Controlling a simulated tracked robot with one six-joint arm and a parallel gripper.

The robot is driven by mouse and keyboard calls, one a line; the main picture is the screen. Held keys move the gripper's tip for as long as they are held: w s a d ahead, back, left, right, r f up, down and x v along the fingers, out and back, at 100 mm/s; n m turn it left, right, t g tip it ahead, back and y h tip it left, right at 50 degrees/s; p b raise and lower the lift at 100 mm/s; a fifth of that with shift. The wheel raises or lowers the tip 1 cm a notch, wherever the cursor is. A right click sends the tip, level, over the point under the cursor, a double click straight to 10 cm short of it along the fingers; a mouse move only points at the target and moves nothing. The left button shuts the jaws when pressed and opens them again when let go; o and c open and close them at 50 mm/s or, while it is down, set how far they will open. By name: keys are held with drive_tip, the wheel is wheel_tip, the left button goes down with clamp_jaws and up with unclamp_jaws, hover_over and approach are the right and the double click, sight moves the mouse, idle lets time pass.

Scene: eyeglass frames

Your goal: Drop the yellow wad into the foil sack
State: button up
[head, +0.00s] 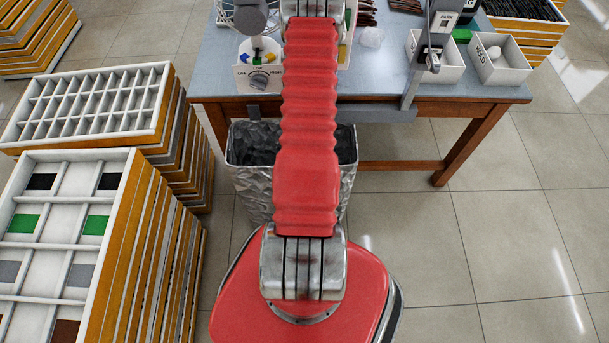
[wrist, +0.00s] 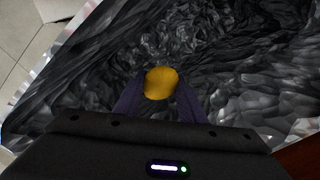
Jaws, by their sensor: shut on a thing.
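The yellow wad (wrist: 161,83) is a rounded yellow-orange lump between the fingertips of my gripper (wrist: 160,92) in the wrist view. My gripper is shut on it. The dark crinkled inside of the foil sack (wrist: 230,60) fills most of the wrist view behind the wad. In the head view the foil sack (head: 258,198) stands open on the floor at the front of the table, silvery outside and dark inside. My red arm covers its middle there. My gripper and the wad cannot be made out in the head view.
The blue-topped table (head: 375,88) stands behind the sack, with a control box (head: 262,80) and white bins (head: 498,68) on it. Stacked trays (head: 75,215) stand at left. The tiled floor at right is clear.

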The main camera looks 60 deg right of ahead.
wheel_tip(320, 180, down, 22)
drive_tip(key=shift+f, duration=0.15)
idle(0.7)
drive_tip(key=shift+f, duration=0.1)
drive_tip(key=shift+f, duration=1.75)
drive_tip(key=shift+f, duration=0.6)
drive_tip(key=o, duration=1)
drive_tip(key=shift+r, duration=0.15)
wheel_tip(320, 180, up, 13)
drive_tip(key=shift+w, duration=0.1)
